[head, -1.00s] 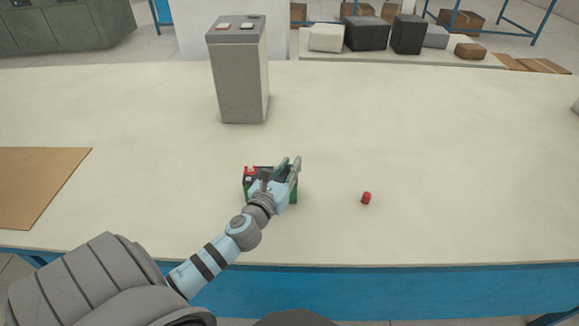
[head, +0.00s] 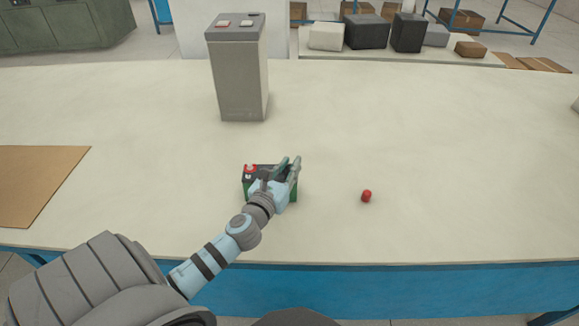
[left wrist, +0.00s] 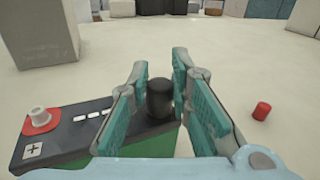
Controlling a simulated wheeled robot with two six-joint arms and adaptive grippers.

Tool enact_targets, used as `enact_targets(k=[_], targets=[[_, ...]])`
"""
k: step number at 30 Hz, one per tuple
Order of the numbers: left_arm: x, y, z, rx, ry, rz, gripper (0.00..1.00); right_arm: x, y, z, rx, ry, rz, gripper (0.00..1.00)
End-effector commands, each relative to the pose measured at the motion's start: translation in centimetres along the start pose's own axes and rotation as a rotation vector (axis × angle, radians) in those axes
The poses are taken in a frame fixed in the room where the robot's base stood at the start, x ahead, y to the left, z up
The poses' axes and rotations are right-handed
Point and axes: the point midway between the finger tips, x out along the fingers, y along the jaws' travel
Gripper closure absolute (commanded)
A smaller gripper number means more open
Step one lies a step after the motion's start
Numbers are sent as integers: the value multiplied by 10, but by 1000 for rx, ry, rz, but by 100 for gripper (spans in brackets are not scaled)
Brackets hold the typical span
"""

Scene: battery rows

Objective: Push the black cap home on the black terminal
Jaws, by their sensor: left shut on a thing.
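A small green battery with a dark top (head: 248,189) stands on the table. Its top also shows in the left wrist view (left wrist: 70,142). My left gripper (head: 291,163) reaches over the battery's right end. In the left wrist view, its teal-padded fingers (left wrist: 160,92) are shut on the black cap (left wrist: 159,99). The cap is upright at the battery's right end. The black terminal is hidden beneath it, so I cannot tell how far down the cap sits. The other terminal (left wrist: 38,118), a pale post with a red ring, is uncovered beside a plus mark. My right gripper is out of view.
A loose red cap (head: 366,196) lies on the table to the right of the battery. A tall grey battery (head: 240,75) stands behind it. A brown sheet (head: 38,182) lies at the left. The table (head: 450,150) is otherwise mostly clear.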

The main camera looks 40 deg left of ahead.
Motion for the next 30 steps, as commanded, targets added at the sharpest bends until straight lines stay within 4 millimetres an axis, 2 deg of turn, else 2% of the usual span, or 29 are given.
enact_targets(k=[12, 13, 17, 23, 27, 30], targets=[[0, 0, -3, -1, 2, 1, 100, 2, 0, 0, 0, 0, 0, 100], [0, 0, -3, -1, 2, 1, 78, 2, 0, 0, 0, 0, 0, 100], [0, 0, -3, -1, 3, 1, 58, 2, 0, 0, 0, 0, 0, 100], [0, 0, -3, 0, 1, 1, 58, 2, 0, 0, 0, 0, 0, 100], [0, 0, -2, 0, 1, 1, 38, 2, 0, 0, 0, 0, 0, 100], [0, 0, -2, 0, 1, 1, 38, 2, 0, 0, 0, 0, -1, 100]])
